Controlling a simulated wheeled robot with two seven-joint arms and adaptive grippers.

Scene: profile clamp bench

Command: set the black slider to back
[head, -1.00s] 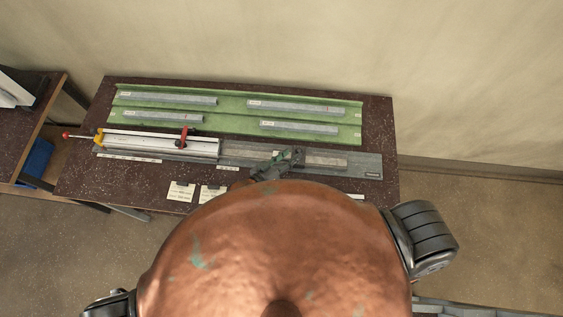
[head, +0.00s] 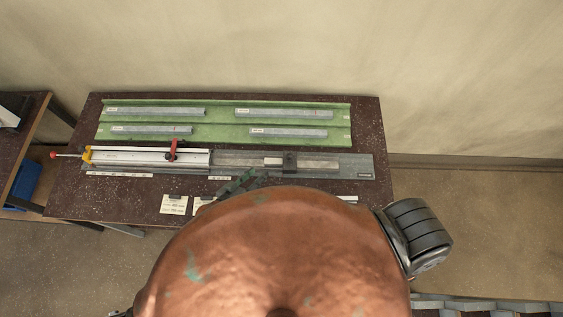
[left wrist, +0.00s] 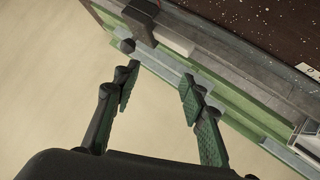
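The black slider (head: 290,162) sits on the grey rail plate (head: 235,158), right of a small light block (head: 272,161). My left gripper (head: 238,183), with green finger pads, is left of the slider and nearer me, partly hidden behind my copper body. In the left wrist view its fingers (left wrist: 158,92) are apart with nothing between them. My right gripper is out of view.
A silver profile (head: 140,157) with a red clamp (head: 173,150) and a yellow end piece (head: 87,155) lies left on the bench. Green trays (head: 220,122) with several grey bars are behind. Label cards (head: 174,204) lie at the front edge.

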